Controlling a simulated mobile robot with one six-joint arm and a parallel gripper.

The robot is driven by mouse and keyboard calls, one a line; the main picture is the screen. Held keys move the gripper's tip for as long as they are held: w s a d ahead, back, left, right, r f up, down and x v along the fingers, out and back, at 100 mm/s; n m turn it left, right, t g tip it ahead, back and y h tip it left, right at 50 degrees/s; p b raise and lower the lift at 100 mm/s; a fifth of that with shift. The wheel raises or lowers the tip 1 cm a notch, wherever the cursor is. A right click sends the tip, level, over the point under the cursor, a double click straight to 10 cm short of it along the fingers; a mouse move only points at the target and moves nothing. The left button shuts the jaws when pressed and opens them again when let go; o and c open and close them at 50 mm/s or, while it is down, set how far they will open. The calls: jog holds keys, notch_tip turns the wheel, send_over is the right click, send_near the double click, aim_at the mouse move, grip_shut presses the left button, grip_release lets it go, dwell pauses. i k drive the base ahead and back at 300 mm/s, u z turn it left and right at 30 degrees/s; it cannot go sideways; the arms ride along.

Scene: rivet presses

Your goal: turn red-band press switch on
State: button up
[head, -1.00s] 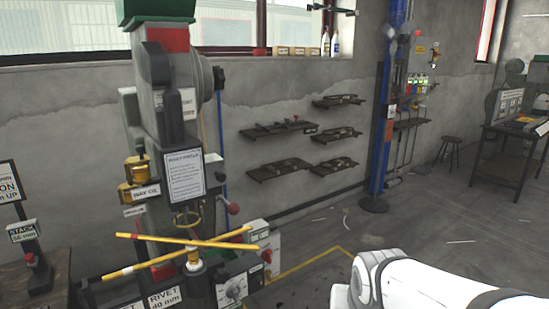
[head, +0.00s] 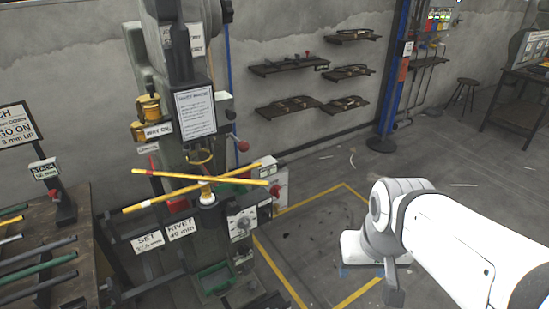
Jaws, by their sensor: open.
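A dark green-grey press (head: 165,90) stands at left centre in the head view, its top cut off by the upper edge. The knob's setting is too small to tell. My white arm reaches in from the right, apart from the press; my gripper cannot be made out.
Crossed yellow bars (head: 160,200) stick out at the press front. A rack of rods (head: 40,265) stands at left. A green tray (head: 213,278) is low on the press. Yellow-lined floor (head: 318,230) right of the press is clear. A blue post (head: 395,80) stands behind.

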aim_at(274, 190)
jog(key=u, duration=0.35)
jog(key=k, duration=1.05)
jog(key=z, duration=0.3)
jog(key=i, duration=1.65)
jog(key=u, duration=0.45)
